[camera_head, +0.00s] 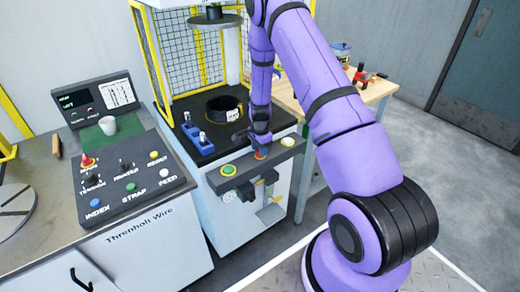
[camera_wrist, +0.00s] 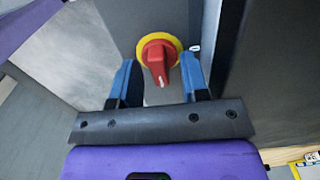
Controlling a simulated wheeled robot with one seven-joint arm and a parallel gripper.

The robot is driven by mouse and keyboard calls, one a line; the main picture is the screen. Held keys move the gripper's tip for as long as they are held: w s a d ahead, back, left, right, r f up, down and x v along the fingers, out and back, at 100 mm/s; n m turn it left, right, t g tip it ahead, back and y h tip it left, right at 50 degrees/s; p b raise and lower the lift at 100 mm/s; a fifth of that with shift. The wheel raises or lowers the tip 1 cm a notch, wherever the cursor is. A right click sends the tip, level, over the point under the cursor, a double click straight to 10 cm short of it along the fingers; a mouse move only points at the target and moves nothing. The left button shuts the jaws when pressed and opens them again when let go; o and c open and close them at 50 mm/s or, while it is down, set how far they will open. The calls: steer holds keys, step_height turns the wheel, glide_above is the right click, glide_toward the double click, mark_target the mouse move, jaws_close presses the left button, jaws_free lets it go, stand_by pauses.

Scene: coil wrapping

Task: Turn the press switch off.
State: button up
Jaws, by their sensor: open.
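In the wrist view a red rotary switch (camera_wrist: 158,64) sits on a yellow round plate fixed to a grey panel. Its handle points down in the picture, with a white mark near the tip. My gripper (camera_wrist: 160,60) is open, its two blue fingers either side of the switch, with a gap on each side. I cannot tell whether the fingertips reach past the handle. In the head view the press (camera_head: 207,185) stands at the centre, and my arm reaches down in front of it. The switch and the fingers are not clear there.
The press front bar carries a green button (camera_head: 228,170) and a pale yellow button (camera_head: 288,142). A black coil (camera_head: 222,108) lies on the press bed. A wire control console (camera_head: 125,178) stands left. A wooden table (camera_head: 375,92) with tools is behind my arm.

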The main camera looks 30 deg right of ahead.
jaws_close()
steer(key=shift+n, duration=0.4)
steer(key=n, duration=1.3)
steer(key=shift+n, duration=2)
